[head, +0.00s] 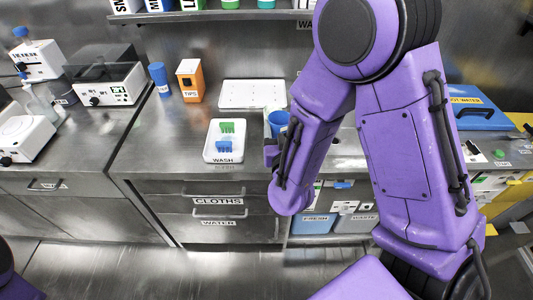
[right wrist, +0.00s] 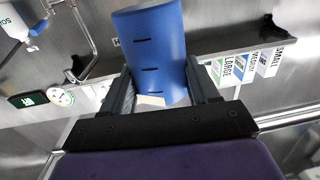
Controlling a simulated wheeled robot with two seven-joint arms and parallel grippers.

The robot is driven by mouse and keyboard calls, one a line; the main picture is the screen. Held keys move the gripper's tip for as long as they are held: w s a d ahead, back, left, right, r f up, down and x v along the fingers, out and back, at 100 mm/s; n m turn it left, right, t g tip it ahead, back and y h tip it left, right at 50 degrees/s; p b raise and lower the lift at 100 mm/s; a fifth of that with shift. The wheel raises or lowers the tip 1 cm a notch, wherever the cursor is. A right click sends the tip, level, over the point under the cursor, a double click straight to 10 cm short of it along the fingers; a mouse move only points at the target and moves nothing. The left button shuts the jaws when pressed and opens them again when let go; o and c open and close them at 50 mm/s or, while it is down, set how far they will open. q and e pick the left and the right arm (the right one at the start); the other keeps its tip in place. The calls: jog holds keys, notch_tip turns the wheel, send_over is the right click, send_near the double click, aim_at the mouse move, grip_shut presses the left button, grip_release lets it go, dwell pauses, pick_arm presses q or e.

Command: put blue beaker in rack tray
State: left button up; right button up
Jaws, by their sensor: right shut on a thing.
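The blue beaker (head: 278,120) shows in the head view just left of my right forearm, above the counter's front part. In the right wrist view the blue beaker (right wrist: 152,45), with dark marks on its side, stands between the two fingers. My right gripper (right wrist: 163,85) is shut on it; in the head view the gripper (head: 273,145) is partly hidden by my arm. A white flat tray (head: 252,92) lies behind the beaker on the counter. A white tray labelled WASH (head: 223,155) holds a green and a blue rack piece. I cannot tell which is the rack tray. My left gripper is out of view.
A blue cylinder (head: 158,75) and an orange TIPS box (head: 190,80) stand at the back left. White instruments (head: 110,82) fill the left counter. A shelf (head: 220,15) crosses above. A blue case (head: 478,114) lies right. Counter is clear between TIPS box and WASH tray.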

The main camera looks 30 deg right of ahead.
jog(key=b, duration=0.2)
jog(key=w+f+b, duration=0.1)
jog(key=b, duration=0.1)
jog(key=shift+w+f, duration=0.2)
jog(key=shift+w, duration=0.1)
jog(key=shift+w+f, duration=0.1)
jog(key=shift+w, duration=0.2)
jog(key=w+f, duration=0.4)
jog(key=f, duration=0.1)
jog(key=shift+w+d, duration=0.15)
notch_tip(320, 180, down, 3)
jog(key=shift+w+f+b, duration=0.1)
jog(key=shift+w+b, duration=0.05)
jog(key=shift+b, duration=0.2)
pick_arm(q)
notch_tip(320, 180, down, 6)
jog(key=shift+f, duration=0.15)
pick_arm(e)
jog(key=o, duration=0.7)
jog(key=shift+f, duration=0.1)
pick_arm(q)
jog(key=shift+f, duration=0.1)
pick_arm(e)
jog(key=o, duration=0.4)
jog(key=shift+o, duration=0.2)
